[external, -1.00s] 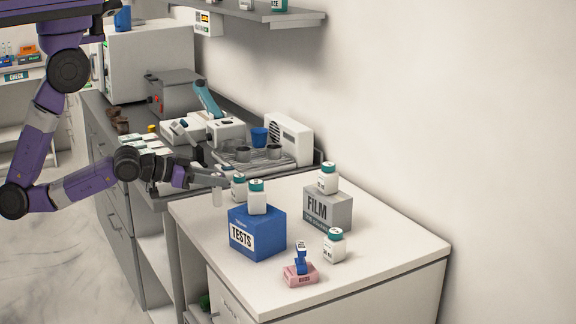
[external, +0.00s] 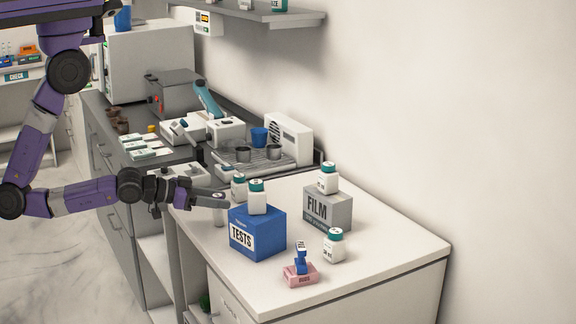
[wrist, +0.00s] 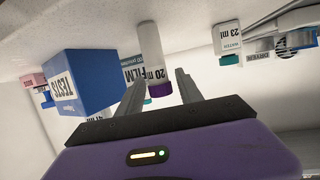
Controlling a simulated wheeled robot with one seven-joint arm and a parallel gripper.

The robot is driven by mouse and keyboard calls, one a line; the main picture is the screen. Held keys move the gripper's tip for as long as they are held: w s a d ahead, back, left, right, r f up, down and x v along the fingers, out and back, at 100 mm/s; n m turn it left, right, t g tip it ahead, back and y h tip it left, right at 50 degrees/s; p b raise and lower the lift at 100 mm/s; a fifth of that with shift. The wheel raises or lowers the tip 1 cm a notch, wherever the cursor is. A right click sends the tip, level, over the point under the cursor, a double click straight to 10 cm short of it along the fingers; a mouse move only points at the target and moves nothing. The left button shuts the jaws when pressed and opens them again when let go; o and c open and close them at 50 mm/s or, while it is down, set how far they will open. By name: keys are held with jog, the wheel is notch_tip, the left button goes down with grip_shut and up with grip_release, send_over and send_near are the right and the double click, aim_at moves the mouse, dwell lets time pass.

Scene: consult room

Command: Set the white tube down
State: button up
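The white tube (wrist: 151,45) has a purple cap and a "20 ml" label. In the wrist view, which looks upside down, it stands between the two fingers of my gripper (wrist: 160,82). In the external view my gripper (external: 219,200) is low at the left edge of the white counter (external: 370,260), with the white tube (external: 219,215) upright below its fingertips. I cannot tell whether the tube's bottom touches the counter.
A blue TESTS box (external: 257,235) with a bottle (external: 257,197) on top is just right of the tube. Another bottle (external: 239,188) stands behind. A grey FILM box (external: 328,209), a bottle (external: 333,245) and a stamp on a pink box (external: 300,275) stand farther right. The front right is clear.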

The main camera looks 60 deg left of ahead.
jog(key=shift+s+r, duration=0.1)
jog(key=shift+r, duration=0.1)
jog(key=v, duration=1.2)
jog(key=s+a+n+y, duration=0.1)
jog(key=s+a, duration=0.2)
jog(key=a, duration=0.4)
jog(key=s+a+n+y, duration=0.1)
jog(key=s+a, duration=0.3)
jog(key=a, duration=0.3)
jog(key=shift+y, duration=0.3)
jog(key=shift+s+f, duration=0.1)
jog(key=shift+f, duration=0.1)
